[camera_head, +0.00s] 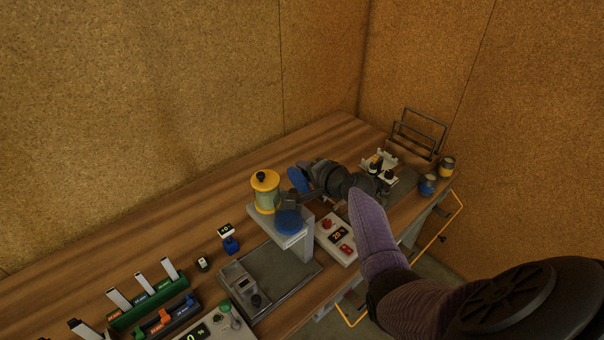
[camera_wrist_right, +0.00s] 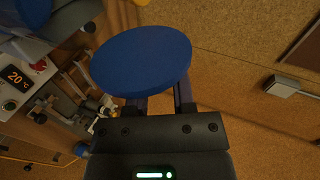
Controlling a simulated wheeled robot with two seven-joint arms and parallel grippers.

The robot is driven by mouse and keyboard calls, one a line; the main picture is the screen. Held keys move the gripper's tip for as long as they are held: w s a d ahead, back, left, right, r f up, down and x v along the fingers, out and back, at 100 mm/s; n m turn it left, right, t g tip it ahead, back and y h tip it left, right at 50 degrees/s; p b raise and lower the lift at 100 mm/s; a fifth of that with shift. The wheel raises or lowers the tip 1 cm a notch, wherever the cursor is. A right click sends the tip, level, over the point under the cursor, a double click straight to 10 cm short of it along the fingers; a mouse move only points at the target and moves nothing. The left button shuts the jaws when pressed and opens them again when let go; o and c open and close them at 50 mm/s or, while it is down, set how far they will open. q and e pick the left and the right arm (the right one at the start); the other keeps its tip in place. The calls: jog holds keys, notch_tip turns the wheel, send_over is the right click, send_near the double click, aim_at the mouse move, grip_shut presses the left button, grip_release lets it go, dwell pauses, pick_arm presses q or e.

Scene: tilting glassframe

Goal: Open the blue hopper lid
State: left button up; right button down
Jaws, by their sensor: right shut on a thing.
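A round blue disc (camera_head: 298,179), which looks like the lid, stands tilted nearly on edge above the bench machine. My right gripper (camera_head: 309,178) is shut on it from the right. In the right wrist view the blue disc (camera_wrist_right: 140,60) covers the fingertips, so the exact contact is hidden. A second round blue part (camera_head: 288,222) lies on top of the grey machine (camera_head: 296,240), below and apart from the held disc. A clear cylinder with a yellow top (camera_head: 265,192) stands beside it. My left gripper is not in view.
A control box with a display (camera_head: 338,237) sits right of the machine. A white fixture (camera_head: 380,160), cans (camera_head: 428,184) and a wire rack (camera_head: 420,135) stand at the right end. Coloured racks (camera_head: 150,300) fill the front left. The back strip of bench is clear.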

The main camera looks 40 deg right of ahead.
jog(key=shift+d+f+m+y, duration=0.1)
jog(key=shift+d+m+y, duration=0.15)
jog(key=shift+m+y, duration=0.05)
jog(key=shift+d, duration=0.1)
dwell(0.3)
jog(key=c, duration=0.5)
grip_release()
jog(key=p+v, duration=0.1)
jog(key=v, duration=0.9)
